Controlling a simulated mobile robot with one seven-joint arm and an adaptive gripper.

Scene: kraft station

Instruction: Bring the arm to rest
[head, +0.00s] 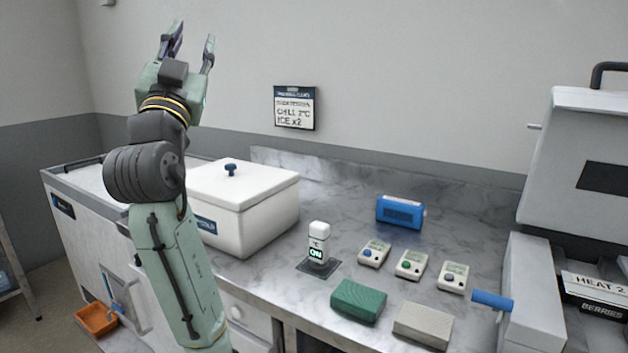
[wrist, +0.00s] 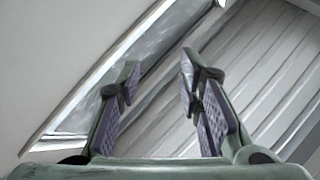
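My arm stands raised at the left of the head view, bent upward from the lower middle. My gripper (head: 190,42) is at its top, pointing up, in the air well above the counter and in front of the pale wall. Its two fingers are apart with nothing between them. In the wrist view the same open fingers (wrist: 160,85) show, with a clear gap. Behind them are a pale surface and a grey slatted surface, which I cannot identify for sure.
A white lidded box (head: 243,205) stands behind my arm. The marble counter (head: 345,185) holds a white bottle (head: 318,243), several small meters (head: 411,264), a blue device (head: 400,212), a green block (head: 358,301) and a beige block (head: 422,326). A grey machine (head: 575,170) stands at the right.

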